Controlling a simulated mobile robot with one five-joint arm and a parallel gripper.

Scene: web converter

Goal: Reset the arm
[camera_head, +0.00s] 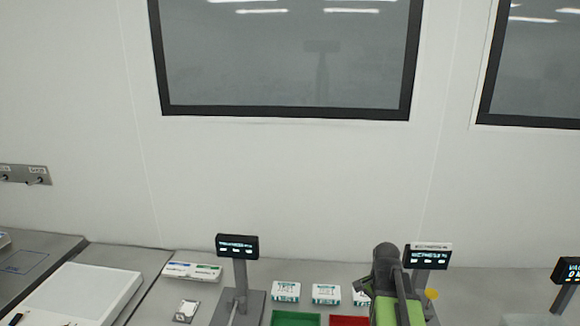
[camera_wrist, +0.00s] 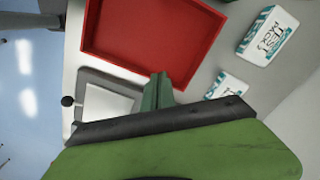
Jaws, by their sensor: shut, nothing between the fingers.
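My arm stands at the bottom right of the head view, its dark and green upper part in front of the bench and partly over the red tray (camera_head: 349,321). In the wrist view my gripper (camera_wrist: 160,80) shows as narrow green fingers, closed together with nothing between them. The fingertips lie over the near edge of the red tray (camera_wrist: 150,35) in the picture. I cannot tell the height above it. The gripper's tips are not clear in the head view.
White-and-green boxes (camera_head: 286,291) stand behind the green tray (camera_head: 296,319). Small displays on posts (camera_head: 237,246) rise from the bench, one (camera_head: 428,256) close beside my arm. A white slab (camera_head: 85,290) lies at left. The wall and windows behind are clear.

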